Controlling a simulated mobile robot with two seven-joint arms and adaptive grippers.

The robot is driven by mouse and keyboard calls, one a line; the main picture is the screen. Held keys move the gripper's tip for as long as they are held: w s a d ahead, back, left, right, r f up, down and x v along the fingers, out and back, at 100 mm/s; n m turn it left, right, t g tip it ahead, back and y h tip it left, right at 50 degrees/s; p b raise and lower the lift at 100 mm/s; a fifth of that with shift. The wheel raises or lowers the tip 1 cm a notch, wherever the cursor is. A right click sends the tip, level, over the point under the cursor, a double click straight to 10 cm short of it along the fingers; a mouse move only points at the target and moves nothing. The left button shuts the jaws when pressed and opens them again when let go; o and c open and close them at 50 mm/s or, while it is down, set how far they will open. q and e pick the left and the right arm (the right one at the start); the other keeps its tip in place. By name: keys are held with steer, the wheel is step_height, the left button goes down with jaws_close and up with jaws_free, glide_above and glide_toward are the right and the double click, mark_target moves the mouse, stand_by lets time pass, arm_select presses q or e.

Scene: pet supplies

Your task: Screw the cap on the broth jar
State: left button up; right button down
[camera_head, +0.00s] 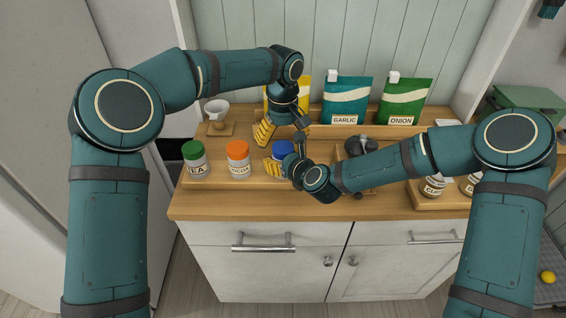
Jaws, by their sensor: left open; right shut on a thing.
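A jar with a blue cap (283,148) stands on the wooden tray at the middle of the counter. Its label is hidden behind my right gripper and wrist, so I cannot read whether it says broth. The blue cap sits at the top of the jar; I cannot tell how tightly. My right gripper (272,168) has its yellow fingers at the jar's body, below the cap, and is shut on the jar. My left gripper (265,132) is open, above and left of the blue cap and apart from it.
A green-capped tea jar (195,160) and an orange-capped jar (238,160) stand to the left. Behind are garlic (346,100) and onion (404,101) pouches and a partly hidden yellow one. A white cup (217,110) stands back left. Small labelled jars (434,186) stand right.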

mark_target(283, 146)
arm_select(q)
steer(key=shift+r, duration=0.4)
step_height(283, 146, up, 4)
steer(key=shift+f, duration=0.2)
arm_select(e)
steer(key=shift+r, duration=0.1)
arm_select(q)
steer(key=shift+f, duration=0.1)
steer(key=shift+f, duration=4)
steer(key=shift+c, duration=0.5)
steer(key=c, duration=1.2)
steer(key=o, duration=1.3)
